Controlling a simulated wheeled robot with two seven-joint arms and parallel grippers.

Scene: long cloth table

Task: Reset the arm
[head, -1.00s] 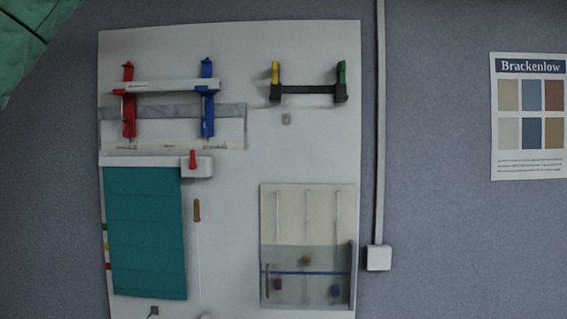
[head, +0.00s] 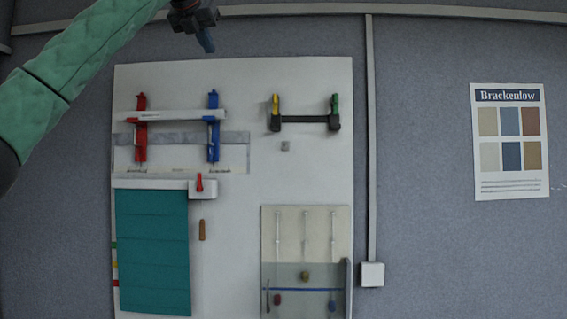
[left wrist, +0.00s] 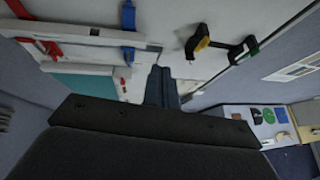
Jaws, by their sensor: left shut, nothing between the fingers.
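My left arm comes in from the left in the head view, in a green sleeve. My left gripper (head: 207,42) is at the top, above the upper edge of the white wall board (head: 235,80), with its fingers together and nothing held. In the left wrist view the closed fingers (left wrist: 161,88) point toward the board, and the black gripper body fills the lower part. My right arm and gripper are in neither view.
The board carries red (head: 141,130) and blue (head: 213,130) clamps, a black holder (head: 305,123) with yellow and green ends, a teal cloth (head: 153,250) and a clear panel. A poster (head: 510,140) hangs at right. A table (left wrist: 262,120) with coloured items shows in the left wrist view.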

